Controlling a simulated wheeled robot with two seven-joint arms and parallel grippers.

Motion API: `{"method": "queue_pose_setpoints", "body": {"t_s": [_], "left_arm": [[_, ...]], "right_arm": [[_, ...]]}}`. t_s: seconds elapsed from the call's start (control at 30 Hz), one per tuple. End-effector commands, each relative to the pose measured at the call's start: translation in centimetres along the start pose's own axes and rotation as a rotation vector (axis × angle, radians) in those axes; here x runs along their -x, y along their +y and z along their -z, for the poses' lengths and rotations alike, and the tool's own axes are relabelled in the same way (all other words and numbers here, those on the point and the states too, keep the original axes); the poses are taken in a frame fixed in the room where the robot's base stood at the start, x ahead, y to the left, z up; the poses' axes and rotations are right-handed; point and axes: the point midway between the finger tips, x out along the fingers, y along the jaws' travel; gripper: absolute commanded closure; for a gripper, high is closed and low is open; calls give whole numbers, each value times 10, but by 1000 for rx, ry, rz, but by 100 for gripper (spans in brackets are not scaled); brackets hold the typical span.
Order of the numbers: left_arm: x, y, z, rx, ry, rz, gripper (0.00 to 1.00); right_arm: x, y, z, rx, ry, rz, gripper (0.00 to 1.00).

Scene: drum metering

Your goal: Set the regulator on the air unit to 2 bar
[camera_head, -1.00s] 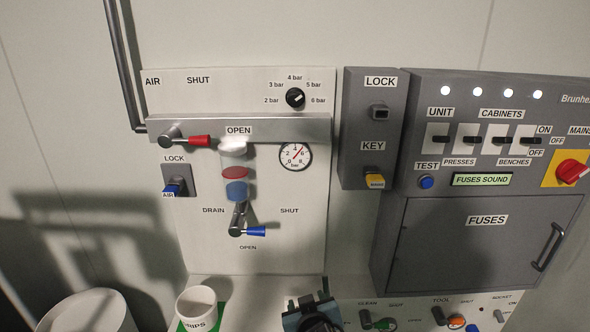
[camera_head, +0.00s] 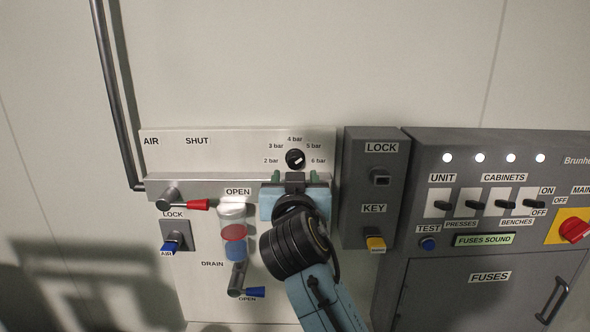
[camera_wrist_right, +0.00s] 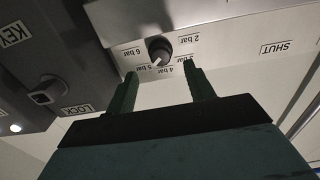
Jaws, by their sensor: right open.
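The regulator knob (camera_head: 295,158) is a small black dial on the white air unit panel (camera_head: 225,145), ringed by labels from 2 bar to 6 bar. Its white mark points to the upper right, about at 5 bar. The knob also shows in the right wrist view (camera_wrist_right: 159,50), upside down. My right gripper (camera_head: 294,176) is open just below the knob, with its fingertips pointing at the panel. In the right wrist view the open fingers (camera_wrist_right: 158,70) stand either side of the knob's line, apart from it. The pressure gauge is hidden behind my right gripper. My left gripper is not in view.
A metal rail (camera_head: 160,188) crosses the panel below the knob. A red-handled lever (camera_head: 190,204), a blue-handled drain lever (camera_head: 248,291) and a lock (camera_head: 172,240) are to the left. A grey lock box (camera_head: 358,160) projects at right, beside the grey fuse cabinet (camera_head: 430,260).

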Motion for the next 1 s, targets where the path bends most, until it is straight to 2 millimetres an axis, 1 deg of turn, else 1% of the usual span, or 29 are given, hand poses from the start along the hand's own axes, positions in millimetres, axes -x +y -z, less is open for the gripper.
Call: {"method": "queue_pose_setpoints", "body": {"t_s": [0.03, 0.1, 0.3, 0.5, 0.77, 0.8, 0.83, 1.0], "left_arm": [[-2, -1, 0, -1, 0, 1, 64], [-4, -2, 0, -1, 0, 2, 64], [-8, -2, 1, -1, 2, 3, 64], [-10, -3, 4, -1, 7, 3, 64], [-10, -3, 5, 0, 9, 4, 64], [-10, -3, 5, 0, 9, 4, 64], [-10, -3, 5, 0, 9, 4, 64], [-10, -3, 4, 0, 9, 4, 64]], "right_arm": [[-11, 0, 0, 3, 2, -1, 47], [-22, 0, 0, 2, 1, 0, 47], [-47, 0, 0, 2, 0, 0, 47], [-58, 0, 0, 0, -1, 1, 47], [-59, 0, 0, -1, 0, 1, 47], [-59, 0, 0, -1, -1, 1, 48], [-59, 0, 0, -1, -1, 1, 52], [-59, 0, 0, 0, -1, 1, 74]]}}
